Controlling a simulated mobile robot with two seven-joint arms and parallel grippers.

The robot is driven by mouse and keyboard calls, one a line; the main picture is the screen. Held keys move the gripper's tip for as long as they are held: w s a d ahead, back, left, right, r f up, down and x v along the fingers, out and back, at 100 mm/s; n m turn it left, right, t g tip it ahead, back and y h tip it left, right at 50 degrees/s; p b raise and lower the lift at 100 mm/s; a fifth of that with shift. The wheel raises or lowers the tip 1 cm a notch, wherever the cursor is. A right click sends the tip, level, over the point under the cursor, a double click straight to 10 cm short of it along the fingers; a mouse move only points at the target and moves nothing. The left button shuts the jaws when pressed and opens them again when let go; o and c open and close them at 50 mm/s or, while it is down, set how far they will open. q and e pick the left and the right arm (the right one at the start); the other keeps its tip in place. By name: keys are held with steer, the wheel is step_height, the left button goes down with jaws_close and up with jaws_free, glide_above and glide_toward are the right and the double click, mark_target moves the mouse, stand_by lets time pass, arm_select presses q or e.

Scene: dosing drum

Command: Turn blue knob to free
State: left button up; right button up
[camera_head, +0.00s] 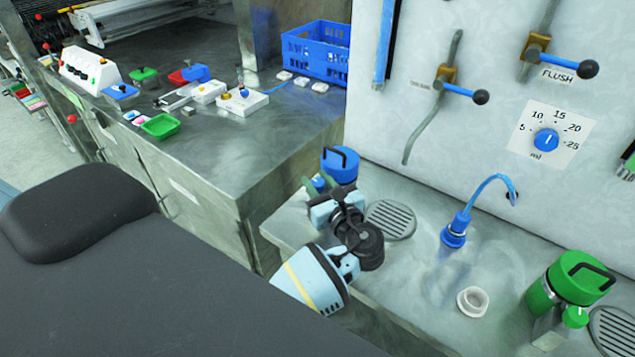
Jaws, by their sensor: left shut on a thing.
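The blue-lidded drum (340,163) stands at the back left of the steel counter, with a handle on its lid. Its body is mostly hidden behind my left arm. A small blue knob (318,184) shows low on its near left side. My left gripper (316,188) is at this knob and shut on it, its fingers partly hidden by the wrist. Another blue knob (546,141) is on the wall dial, marked 5 to 25 ml; its white mark points up, near 15 to 20. No gripper is near the dial. My right gripper is not in view.
A green drum (573,280) stands at the right. A blue curved spout (469,208), a white cup (472,301) and a round drain grate (390,220) are between the drums. Two wall levers (481,97) (588,69) stick out above. A blue crate (315,51) stands on the left bench.

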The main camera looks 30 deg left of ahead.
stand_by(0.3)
arm_select(q)
steer(key=o, duration=0.9)
steer(key=shift+o, duration=0.2)
